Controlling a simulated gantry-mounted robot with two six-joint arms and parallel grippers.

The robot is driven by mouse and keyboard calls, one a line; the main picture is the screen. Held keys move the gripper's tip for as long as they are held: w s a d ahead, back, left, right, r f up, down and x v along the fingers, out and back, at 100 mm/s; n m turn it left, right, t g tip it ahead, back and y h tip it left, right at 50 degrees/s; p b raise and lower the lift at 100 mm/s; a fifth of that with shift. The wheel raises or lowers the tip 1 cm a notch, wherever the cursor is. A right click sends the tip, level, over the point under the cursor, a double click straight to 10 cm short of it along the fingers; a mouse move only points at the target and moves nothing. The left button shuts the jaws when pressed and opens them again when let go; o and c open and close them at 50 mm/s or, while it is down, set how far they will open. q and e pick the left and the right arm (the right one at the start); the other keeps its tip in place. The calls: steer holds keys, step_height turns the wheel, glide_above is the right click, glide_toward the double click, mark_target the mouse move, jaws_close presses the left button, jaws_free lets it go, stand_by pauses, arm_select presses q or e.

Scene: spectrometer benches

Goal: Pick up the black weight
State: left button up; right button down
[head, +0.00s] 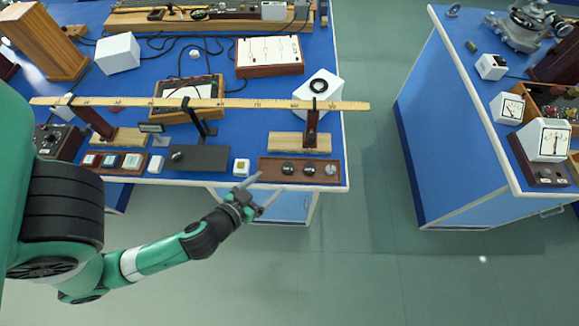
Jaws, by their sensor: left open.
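A brown wooden tray (263,168) lies at the front right corner of the blue bench. It holds small round pieces: a dark one (288,168), another dark one (308,169) and a greyer one (331,170). These look like weights; I cannot tell which one is the black weight. My left gripper (267,185) is open and empty, just in front of the bench edge and below the tray's left end in the picture. It appears apart from the pieces. My right gripper is not in view.
A long wooden ruler (235,103) spans the bench behind the tray, on stands such as the right one (312,128). Floor (375,210) separates this bench from another (440,150).

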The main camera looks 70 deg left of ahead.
mark_target(287, 167)
arm_select(q)
steer(key=x, duration=0.4)
steer(key=shift+w+a+f, duration=0.15)
steer(key=shift+w+a, duration=0.05)
steer(key=shift+w, duration=0.15)
steer(key=shift+w+a+f, duration=0.15)
steer(key=shift+f, duration=0.05)
steer(key=b+x, duration=0.1)
steer(key=x, duration=0.3)
steer(key=shift+w+a+f, duration=0.15)
steer(key=shift+w+a, duration=0.05)
steer(key=shift+w, duration=0.05)
jaws_close()
